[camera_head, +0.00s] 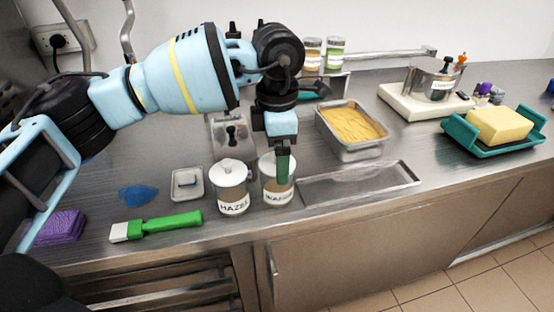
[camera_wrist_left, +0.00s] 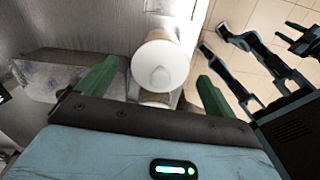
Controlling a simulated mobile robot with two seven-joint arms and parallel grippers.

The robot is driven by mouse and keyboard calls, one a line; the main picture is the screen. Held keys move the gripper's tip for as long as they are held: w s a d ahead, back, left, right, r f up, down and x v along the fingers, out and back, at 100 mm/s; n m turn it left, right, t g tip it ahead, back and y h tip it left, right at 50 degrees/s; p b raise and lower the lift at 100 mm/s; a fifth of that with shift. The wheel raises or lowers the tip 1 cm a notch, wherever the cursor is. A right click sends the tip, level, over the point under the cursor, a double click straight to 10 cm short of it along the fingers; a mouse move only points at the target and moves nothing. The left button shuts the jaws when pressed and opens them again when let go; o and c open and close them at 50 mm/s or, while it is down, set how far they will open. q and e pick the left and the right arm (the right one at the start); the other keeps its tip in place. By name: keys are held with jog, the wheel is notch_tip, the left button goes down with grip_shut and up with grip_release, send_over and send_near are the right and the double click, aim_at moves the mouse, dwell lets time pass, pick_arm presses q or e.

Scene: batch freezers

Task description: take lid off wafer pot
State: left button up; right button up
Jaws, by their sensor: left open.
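The wafer pot (camera_head: 279,192) stands upright on the steel counter, beside the hazel pot (camera_head: 232,192) with its white knobbed lid. My left gripper (camera_head: 283,168) points down at the wafer pot, its fingers over the pot's front, hiding much of its top. In the left wrist view its green fingers (camera_wrist_left: 152,88) are wide apart. A white round lid with a knob (camera_wrist_left: 161,76) shows between and beyond them; no readable label tells which pot it is on. My right arm (camera_wrist_left: 262,60) shows at the right of that view; its jaw state is unclear.
An empty steel tray (camera_head: 405,181) lies right of the wafer pot, with a pan of yellow food (camera_head: 351,130) behind. A green-handled brush (camera_head: 158,226) lies at the front left. A small white dish (camera_head: 187,184) stands left of the hazel pot.

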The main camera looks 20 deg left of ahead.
pick_arm(q)
jog(key=shift+f, duration=0.1)
jog(key=c, duration=1.5)
pick_arm(e)
jog(key=shift+s, duration=0.1)
pick_arm(q)
jog(key=shift+c, duration=0.2)
jog(key=shift+s, duration=0.1)
pick_arm(e)
jog(key=shift+f, duration=0.1)
pick_arm(q)
jog(key=shift+r, duration=0.35)
jog(key=r, duration=0.3)
jog(key=shift+s+d, duration=0.1)
jog(key=shift+d, duration=0.15)
jog(key=s+d+r+b, duration=0.1)
jog(key=s+d, duration=0.8)
jog(key=s, duration=0.1)
jog(key=shift+s+r, duration=0.15)
jog(key=shift+s, duration=0.25)
jog(key=shift+s+d+r, duration=0.1)
jog(key=shift+s+d, duration=0.4)
pick_arm(e)
jog(key=shift+s+f, duration=0.25)
jog(key=shift+f, duration=0.45)
pick_arm(q)
jog(key=shift+s, duration=0.1)
pick_arm(e)
jog(key=shift+s, duration=0.1)
